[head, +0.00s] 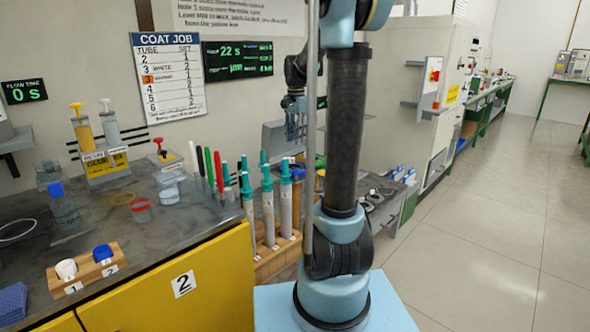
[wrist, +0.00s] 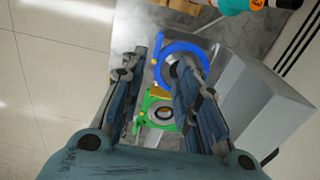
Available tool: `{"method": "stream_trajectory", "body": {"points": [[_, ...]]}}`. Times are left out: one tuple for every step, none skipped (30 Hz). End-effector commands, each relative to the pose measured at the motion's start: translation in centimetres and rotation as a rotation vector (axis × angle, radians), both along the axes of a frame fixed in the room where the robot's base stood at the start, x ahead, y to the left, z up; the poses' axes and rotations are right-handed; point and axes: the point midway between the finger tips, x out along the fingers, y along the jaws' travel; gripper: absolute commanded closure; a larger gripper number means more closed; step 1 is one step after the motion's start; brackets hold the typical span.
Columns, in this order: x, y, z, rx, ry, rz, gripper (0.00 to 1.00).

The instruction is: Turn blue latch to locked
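The blue latch shows in the wrist view as a blue ring (wrist: 200,48) around a dark round part, with a short blue arm on its left side. It lies just beyond my gripper (wrist: 164,62), whose two fingers are apart with nothing seen between them. The right finger covers part of the ring. Whether the latch is locked I cannot tell. In the head view my gripper (head: 294,118) hangs near the grey box by the wall, partly behind my arm, and the latch is not clear there.
A green ring part (wrist: 158,117) with a yellow piece sits beside the blue one. A grey box (wrist: 262,95) stands close on the right in the wrist view. A wooden rack (head: 272,262) of teal-topped tubes stands at the bench end. The floor at right is clear.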

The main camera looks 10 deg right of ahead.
Motion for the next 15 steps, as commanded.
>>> {"method": "stream_trajectory", "body": {"points": [[0.0,0.0,-0.9,0.000,0.000,0.000,0.71],[0.0,0.0,-1.4,0.000,0.000,0.000,0.71],[0.0,0.0,-2.0,0.000,0.000,0.000,0.71],[0.0,0.0,-2.5,0.000,0.000,0.000,0.71],[0.0,0.0,-3.0,0.000,0.000,0.000,0.71],[0.0,0.0,-3.7,0.000,0.000,0.000,0.71],[0.0,0.0,-4.2,0.000,0.000,0.000,0.71],[0.0,0.0,-4.6,0.000,0.000,0.000,0.71],[0.0,0.0,-5.3,0.000,0.000,0.000,0.71],[0.0,0.0,-5.8,0.000,0.000,0.000,0.71],[0.0,0.0,-6.3,0.000,0.000,0.000,0.71],[0.0,0.0,-6.9,0.000,0.000,0.000,0.71],[0.0,0.0,-7.3,0.000,0.000,0.000,0.71],[-0.1,0.0,-7.8,0.000,0.000,0.000,0.71],[0.0,0.0,-8.4,0.000,0.000,0.000,0.71]]}}
